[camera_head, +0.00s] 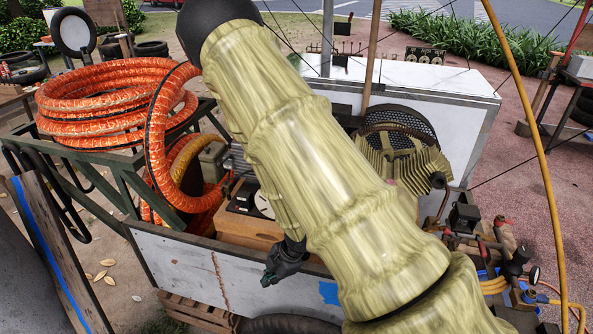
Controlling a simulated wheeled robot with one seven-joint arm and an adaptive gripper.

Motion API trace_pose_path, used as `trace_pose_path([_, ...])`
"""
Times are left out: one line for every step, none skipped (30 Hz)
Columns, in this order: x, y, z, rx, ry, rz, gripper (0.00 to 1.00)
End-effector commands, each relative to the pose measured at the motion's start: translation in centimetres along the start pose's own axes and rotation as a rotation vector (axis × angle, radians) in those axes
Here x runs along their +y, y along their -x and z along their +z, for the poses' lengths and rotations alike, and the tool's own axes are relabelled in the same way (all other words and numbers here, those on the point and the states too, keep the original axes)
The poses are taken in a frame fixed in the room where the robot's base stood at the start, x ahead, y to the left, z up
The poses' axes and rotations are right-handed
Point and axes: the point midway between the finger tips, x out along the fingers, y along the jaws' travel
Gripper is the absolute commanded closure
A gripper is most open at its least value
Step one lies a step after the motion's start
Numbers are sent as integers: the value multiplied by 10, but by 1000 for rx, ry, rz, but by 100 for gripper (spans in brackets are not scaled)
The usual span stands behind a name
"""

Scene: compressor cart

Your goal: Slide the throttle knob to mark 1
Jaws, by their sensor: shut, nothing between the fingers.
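My arm crosses the middle of the picture, wide and yellowish. My gripper (269,277) is small and black, shows just left of the arm's lower part, and points down and left. It is shut and empty, in front of the cart's pale side panel (190,268) in the picture. I cannot make out the throttle knob or its marks. A dark plate with a pale round face (245,199) sits on a brown box (232,228) above and left of the gripper, partly covered by my arm. I cannot tell whether the throttle is part of it.
A ribbed engine with a mesh guard (400,135) stands behind my arm. A white box (440,88) is at the back. Valves and fittings (480,235) crowd the right. A yellow hose (540,160) hangs at right.

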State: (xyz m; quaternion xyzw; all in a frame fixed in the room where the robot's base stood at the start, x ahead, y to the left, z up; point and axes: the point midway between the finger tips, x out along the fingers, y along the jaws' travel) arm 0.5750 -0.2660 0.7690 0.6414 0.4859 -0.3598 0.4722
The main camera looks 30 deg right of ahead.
Motion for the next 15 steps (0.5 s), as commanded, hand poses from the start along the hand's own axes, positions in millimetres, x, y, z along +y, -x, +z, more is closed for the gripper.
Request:
trace_pose_path([23,23,0,0,113,6,100])
trace_pose_path([34,34,0,0,185,6,100])
trace_pose_path([48,50,2,-3,281,3,100])
trace_pose_path([57,62,3,-6,353,-1,100])
trace_pose_path([67,74,4,-11,423,-4,100])
trace_pose_path([80,91,7,-18,518,-10,100])
trace_pose_path([89,105,8,-26,589,-16,100])
trace_pose_path([98,118,10,-34,660,-24,100])
trace_pose_path([110,137,13,-47,754,-35,100])
trace_pose_path([119,152,16,-58,823,-44,100])
trace_pose_path([127,166,19,-69,891,-55,100])
trace_pose_path([138,186,23,-86,980,-71,100])
trace_pose_path([145,201,25,-98,1044,-85,100])
trace_pose_path([152,216,28,-111,1107,-99,100])
trace_pose_path([161,235,32,-129,1184,-119,100])
